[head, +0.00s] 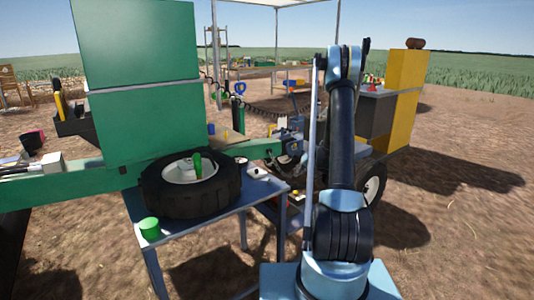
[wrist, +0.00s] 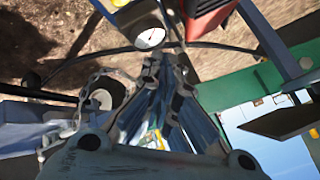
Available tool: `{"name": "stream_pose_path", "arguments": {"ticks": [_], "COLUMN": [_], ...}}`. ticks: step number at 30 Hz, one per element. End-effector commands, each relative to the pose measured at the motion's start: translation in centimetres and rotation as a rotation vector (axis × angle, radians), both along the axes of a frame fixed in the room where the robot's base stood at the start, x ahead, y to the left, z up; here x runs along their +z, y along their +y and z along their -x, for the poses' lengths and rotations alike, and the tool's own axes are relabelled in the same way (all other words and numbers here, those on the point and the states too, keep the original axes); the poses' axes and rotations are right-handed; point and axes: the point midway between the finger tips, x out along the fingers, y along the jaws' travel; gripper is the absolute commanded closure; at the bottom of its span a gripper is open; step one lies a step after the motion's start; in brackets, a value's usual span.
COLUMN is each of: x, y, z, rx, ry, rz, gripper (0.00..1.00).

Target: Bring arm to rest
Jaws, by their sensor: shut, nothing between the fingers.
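My arm rises in the head view, bends at the top and runs back down away from the camera. My gripper (wrist: 166,70) shows in the wrist view with its two fingers drawn together and nothing held between them. It hangs over a cluttered area with a round white dial (wrist: 150,38) just past the fingertips and a red part (wrist: 205,14) beside it. In the head view the gripper's outline is hard to separate from the machinery near the arm.
A tall green panel (head: 140,110) and a long green beam (head: 70,188) stand at the left. A yellow cabinet (head: 408,85) stands behind right. Open dirt lies at right.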

Motion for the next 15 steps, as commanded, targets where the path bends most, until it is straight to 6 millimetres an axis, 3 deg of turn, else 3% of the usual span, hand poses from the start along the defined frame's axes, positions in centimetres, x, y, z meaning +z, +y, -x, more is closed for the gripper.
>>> {"name": "stream_pose_path", "arguments": {"ticks": [3,15], "x": [2.9,10.6], "y": [0.6,2.0], "z": [1.7,8.4], "rx": [0.007,0.023], "ry": [0.019,0.082], "rz": [0.021,0.094], "gripper": [1.00,1.00]}}
